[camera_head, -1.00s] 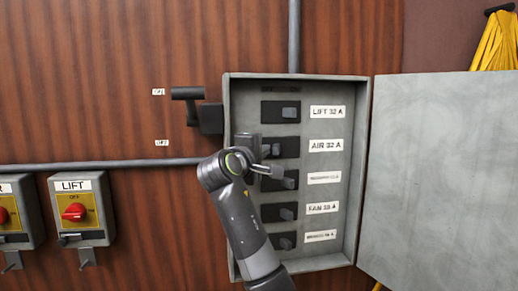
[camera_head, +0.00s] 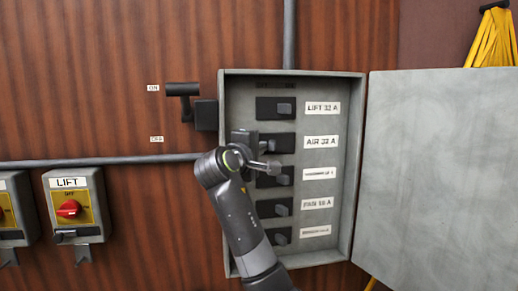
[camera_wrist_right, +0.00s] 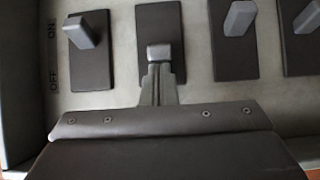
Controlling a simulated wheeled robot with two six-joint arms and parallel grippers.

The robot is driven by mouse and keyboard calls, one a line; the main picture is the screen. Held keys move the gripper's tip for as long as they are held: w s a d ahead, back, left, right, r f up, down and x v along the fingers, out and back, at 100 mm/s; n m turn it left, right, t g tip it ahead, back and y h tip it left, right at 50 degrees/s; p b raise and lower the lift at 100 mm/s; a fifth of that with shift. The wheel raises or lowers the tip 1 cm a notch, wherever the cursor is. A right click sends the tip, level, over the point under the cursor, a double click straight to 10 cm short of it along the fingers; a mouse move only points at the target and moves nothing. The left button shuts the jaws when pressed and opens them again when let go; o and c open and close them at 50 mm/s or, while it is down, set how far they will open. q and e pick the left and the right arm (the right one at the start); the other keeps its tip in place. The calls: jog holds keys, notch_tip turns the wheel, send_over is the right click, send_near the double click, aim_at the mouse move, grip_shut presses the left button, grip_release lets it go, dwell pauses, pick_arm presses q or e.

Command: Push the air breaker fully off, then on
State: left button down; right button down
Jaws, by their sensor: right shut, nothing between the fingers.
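The air breaker (camera_head: 282,143) is the second black switch from the top in the grey box, beside the "AIR 32 A" label. The arm partly covers it in the head view. In the wrist view its grey lever (camera_wrist_right: 158,51) sits lower on its plate than its neighbours' levers, toward the side of the "OFF" mark. My right gripper (camera_head: 273,167) comes from the lower left. Its fingers are shut and empty, and the tips (camera_wrist_right: 159,73) are right at the lower side of the air lever. I cannot tell whether they touch it. My left gripper is not in view.
The lift breaker (camera_head: 276,108) is above, and the fan breaker (camera_head: 274,208) and others are below. The box's open door (camera_head: 435,180) stands at the right. A black lever handle (camera_head: 183,90) juts out at the box's left. A lift switch box (camera_head: 76,205) hangs at lower left.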

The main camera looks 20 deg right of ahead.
jog(key=shift+d, duration=0.15)
jog(key=shift+s+d, duration=0.8)
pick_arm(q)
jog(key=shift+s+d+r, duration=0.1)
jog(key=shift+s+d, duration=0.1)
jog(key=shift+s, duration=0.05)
pick_arm(e)
jog(key=shift+s+d, duration=0.35)
jog(key=shift+d, duration=0.35)
